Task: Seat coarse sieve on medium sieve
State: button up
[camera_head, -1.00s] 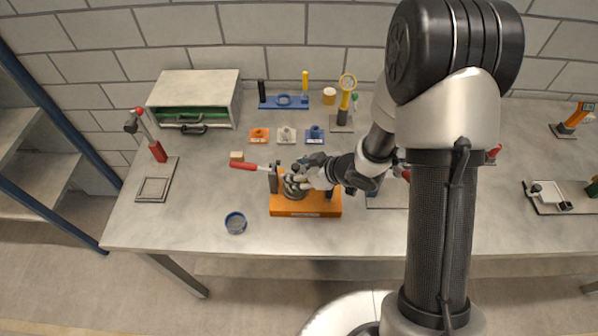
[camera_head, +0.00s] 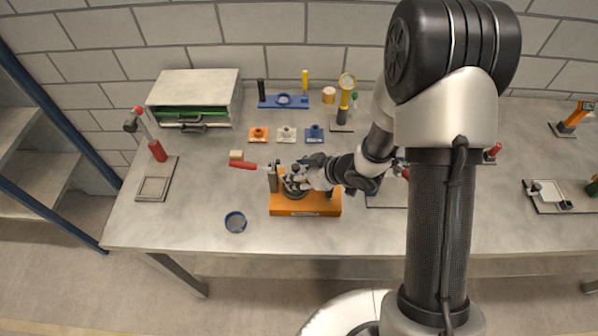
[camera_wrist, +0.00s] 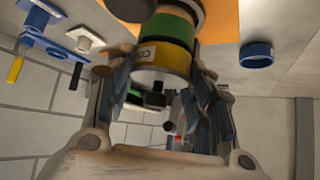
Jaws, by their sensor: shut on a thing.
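The coarse sieve (camera_wrist: 175,60) is a yellow ring with a white label starting "CO". It sits between the fingers of my gripper (camera_wrist: 162,84), which is shut on it. Directly beyond it in the wrist view is a green ring (camera_wrist: 172,28), apparently the medium sieve. The yellow and green rings look in line, with no clear gap between them. In the head view my gripper (camera_head: 300,180) is over the orange base (camera_head: 305,207) and hides most of the stack. I cannot tell from there whether the rings are fully seated.
A blue ring (camera_head: 235,222) lies on the bench (camera_head: 190,215) left of the base. Small coloured blocks (camera_head: 287,134) and a blue rack (camera_head: 283,101) are behind.

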jog(key=shift+f, duration=0.35)
dwell(0.3)
jog(key=o, duration=1.6)
jog(key=shift+r, duration=0.1)
jog(key=v, duration=1.2)
jog(key=shift+s, duration=0.1)
